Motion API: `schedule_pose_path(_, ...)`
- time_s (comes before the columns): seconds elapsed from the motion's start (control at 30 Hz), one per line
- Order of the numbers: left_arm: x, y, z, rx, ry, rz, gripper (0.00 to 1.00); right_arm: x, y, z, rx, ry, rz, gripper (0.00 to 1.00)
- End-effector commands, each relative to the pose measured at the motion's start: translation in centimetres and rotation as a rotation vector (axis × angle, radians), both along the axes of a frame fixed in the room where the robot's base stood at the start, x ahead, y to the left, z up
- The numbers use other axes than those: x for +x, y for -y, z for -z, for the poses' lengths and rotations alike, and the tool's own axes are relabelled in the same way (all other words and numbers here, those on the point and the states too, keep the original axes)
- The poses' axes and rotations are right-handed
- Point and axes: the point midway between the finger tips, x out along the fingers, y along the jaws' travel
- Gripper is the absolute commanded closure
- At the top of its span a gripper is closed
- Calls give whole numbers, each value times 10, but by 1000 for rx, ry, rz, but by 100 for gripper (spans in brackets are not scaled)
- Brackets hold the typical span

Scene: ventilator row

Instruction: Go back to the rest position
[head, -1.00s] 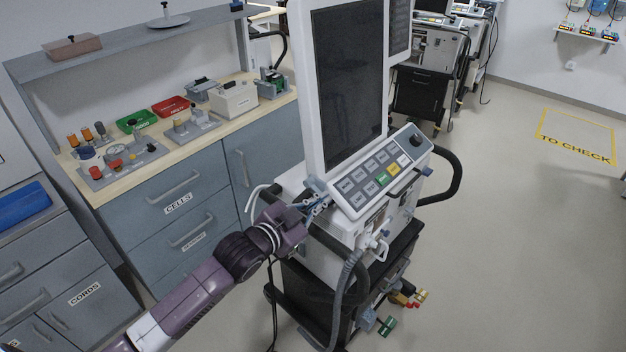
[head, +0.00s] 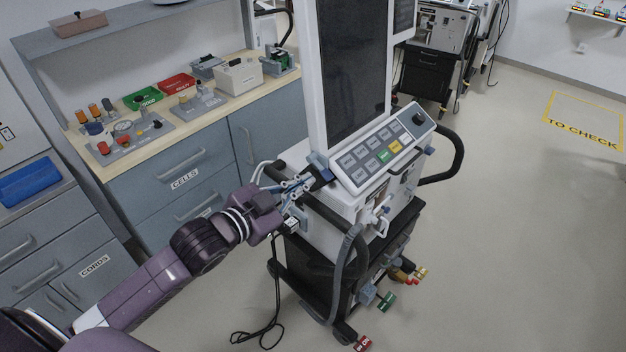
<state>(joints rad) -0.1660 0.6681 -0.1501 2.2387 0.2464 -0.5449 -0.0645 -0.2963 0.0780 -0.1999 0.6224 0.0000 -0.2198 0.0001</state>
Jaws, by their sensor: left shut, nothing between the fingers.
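My left gripper (head: 314,179) is shut and empty. It is at the left side of the ventilator (head: 322,198), just below the lower left corner of its screen (head: 352,70) and beside the button panel (head: 388,146). I cannot tell whether the fingertips touch the housing. My purple left arm reaches in from the lower left. My right gripper is not in view.
A counter (head: 140,162) with grey drawers stands at the left, holding a green tray (head: 143,97), a red tray (head: 174,84) and small devices. A black cable (head: 262,333) lies on the floor. Open floor lies right, with a yellow "TO CHECK" marking (head: 583,129).

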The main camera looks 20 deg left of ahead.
Motion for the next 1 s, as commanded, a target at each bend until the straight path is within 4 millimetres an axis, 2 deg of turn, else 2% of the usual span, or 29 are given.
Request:
schedule_pose_path(0.33,-6,-2,-2,-1,-1,1,100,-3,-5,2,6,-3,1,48)
schedule_pose_path(0.67,-5,-3,2,-1,-6,-4,100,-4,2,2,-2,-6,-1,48)
schedule_pose_path(0.77,0,-13,25,-6,-39,-32,100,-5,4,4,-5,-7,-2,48)
schedule_pose_path(0.83,5,-27,58,-13,-83,-70,100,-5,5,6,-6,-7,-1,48)
schedule_pose_path(0.87,7,-34,76,-14,-107,-90,100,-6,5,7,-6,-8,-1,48)
schedule_pose_path(0.97,7,-59,146,-25,-203,-163,100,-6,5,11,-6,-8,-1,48)
schedule_pose_path(1.0,4,-68,175,-27,-243,-191,100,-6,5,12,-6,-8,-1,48)
